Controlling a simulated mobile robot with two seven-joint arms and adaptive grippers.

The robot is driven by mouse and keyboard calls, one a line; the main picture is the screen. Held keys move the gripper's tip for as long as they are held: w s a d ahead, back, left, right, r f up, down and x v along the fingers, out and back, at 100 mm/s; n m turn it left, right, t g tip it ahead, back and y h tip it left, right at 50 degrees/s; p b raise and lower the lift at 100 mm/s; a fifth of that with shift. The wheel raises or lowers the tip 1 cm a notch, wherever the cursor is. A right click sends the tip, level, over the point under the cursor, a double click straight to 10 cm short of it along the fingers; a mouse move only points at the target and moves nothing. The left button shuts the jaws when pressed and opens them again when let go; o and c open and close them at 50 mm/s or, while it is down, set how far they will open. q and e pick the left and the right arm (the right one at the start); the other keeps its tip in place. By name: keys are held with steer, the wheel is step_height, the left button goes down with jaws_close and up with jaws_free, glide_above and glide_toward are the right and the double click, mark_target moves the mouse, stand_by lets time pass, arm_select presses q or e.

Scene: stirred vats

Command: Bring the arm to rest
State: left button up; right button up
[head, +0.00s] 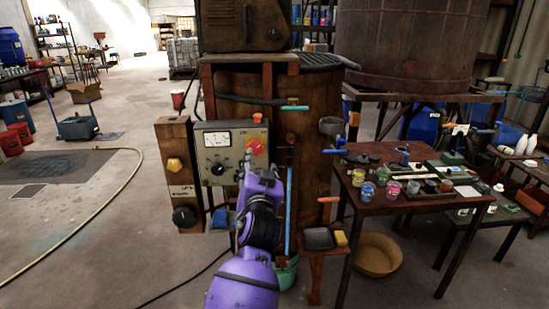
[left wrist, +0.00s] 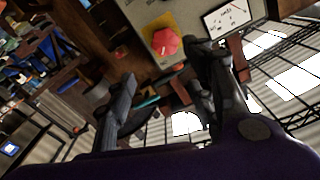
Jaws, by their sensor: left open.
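My left arm is purple and rises from the bottom middle of the head view. Its dark gripper (head: 256,172) is in front of the grey control box, just below the red knob (head: 256,148) on its yellow plate. In the left wrist view the two fingers of the gripper (left wrist: 165,90) are spread apart with nothing between them. The red knob (left wrist: 165,41) is beyond the fingertips in that view, and I cannot tell the exact gap. My right gripper is not in view.
The control box (head: 205,141) carries a gauge and a black dial. The brown vat (head: 315,125) stands behind it. A table (head: 357,197) with paint jars and tools is on the right. A yellow hose (head: 113,200) lies on the open floor at left.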

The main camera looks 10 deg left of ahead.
arm_select(q)
steer(key=s+d+f+g+h, duration=0.1)
steer(key=s+f+h, duration=0.1)
steer(key=s+f, duration=0.45)
steer(key=s+d+f+m+g+h, duration=0.15)
steer(key=s+f, duration=0.25)
steer(key=f, duration=0.6)
steer(key=s+f+n+g+h, duration=0.1)
steer(key=s+f+h, duration=0.1)
steer(key=s+f, duration=0.45)
steer(key=s+a+f+g, duration=0.1)
steer(key=s+f+g, duration=0.1)
steer(key=s+f, duration=0.8)
steer(key=s+a+f+g, duration=0.2)
steer(key=s+f, duration=0.8)
steer(key=s, duration=0.8)
steer(key=shift+f+n+g, duration=0.4)
steer(key=shift+n+g, duration=0.05)
steer(key=shift+g, duration=0.2)
steer(key=shift+c, duration=0.2)
